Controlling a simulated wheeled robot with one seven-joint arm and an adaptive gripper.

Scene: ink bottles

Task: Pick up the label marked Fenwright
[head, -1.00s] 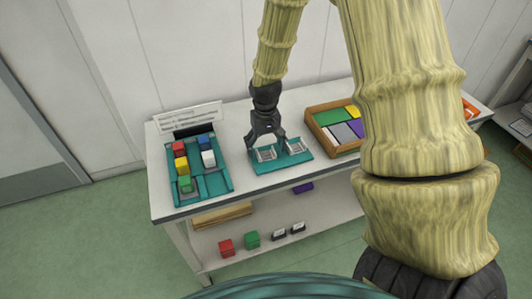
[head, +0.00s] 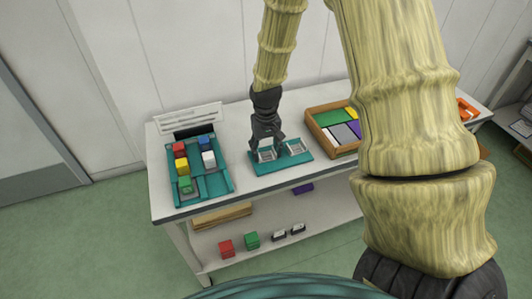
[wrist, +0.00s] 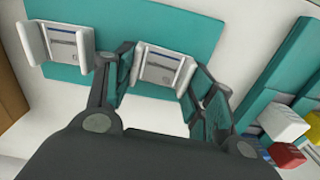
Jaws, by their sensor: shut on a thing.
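Two pale holders with printed labels stand on a teal mat (head: 290,158) on the table, a left one (head: 266,155) and a right one (head: 295,147). In the wrist view the left holder is at the middle (wrist: 165,68) and the right one at the upper left (wrist: 57,45). Their print is too small to read.
A teal tray with coloured cubes (head: 208,159) stands left, with a white sign (head: 188,117) behind it. A wooden box (head: 322,138) of coloured blocks is at the right. Cubes and small dark items sit on the lower shelf (head: 300,215).

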